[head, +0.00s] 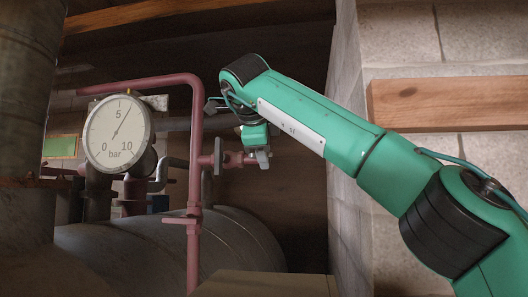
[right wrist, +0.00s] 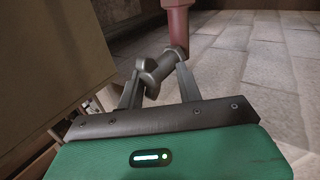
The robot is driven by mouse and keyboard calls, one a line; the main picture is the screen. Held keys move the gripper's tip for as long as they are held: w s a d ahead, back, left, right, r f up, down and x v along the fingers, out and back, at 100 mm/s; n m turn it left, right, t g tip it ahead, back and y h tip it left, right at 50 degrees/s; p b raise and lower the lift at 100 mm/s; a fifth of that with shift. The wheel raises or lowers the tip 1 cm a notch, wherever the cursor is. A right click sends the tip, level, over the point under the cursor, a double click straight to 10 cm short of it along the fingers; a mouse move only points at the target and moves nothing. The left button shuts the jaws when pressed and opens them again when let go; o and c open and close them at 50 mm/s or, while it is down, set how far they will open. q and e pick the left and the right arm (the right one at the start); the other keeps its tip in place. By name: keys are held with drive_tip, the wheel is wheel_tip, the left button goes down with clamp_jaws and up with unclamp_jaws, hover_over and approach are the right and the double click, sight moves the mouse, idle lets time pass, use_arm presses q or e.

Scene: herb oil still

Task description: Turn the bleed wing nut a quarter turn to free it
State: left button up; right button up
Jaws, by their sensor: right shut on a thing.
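My right gripper (head: 262,157) reaches down from the end of the green arm to the short red side pipe (head: 236,159) in the head view. In the right wrist view my right gripper (right wrist: 157,78) has its two grey fingers closed on a grey metal piece, which looks like the bleed wing nut (right wrist: 153,74). The fingers touch it from both sides and hide part of it. In the head view the nut is too small and covered to make out its angle. My left gripper is not in view.
A round pressure gauge (head: 118,133) marked in bar stands at the left, needle a little past 5. A red upright pipe (head: 194,235) rises beside a large grey tank (head: 150,255). A block wall (head: 415,45) with a wooden beam (head: 450,102) is at the right.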

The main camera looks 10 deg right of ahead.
drive_tip(key=o, duration=0.9)
drive_tip(key=shift+o, duration=0.3)
drive_tip(key=shift+w, duration=0.1)
drive_tip(key=shift+s+a+r, duration=0.1)
drive_tip(key=shift+s+r, duration=0.1)
drive_tip(key=shift+s, duration=0.1)
drive_tip(key=b+v, duration=0.2)
drive_tip(key=v, duration=1.1)
drive_tip(key=shift+a, duration=0.1)
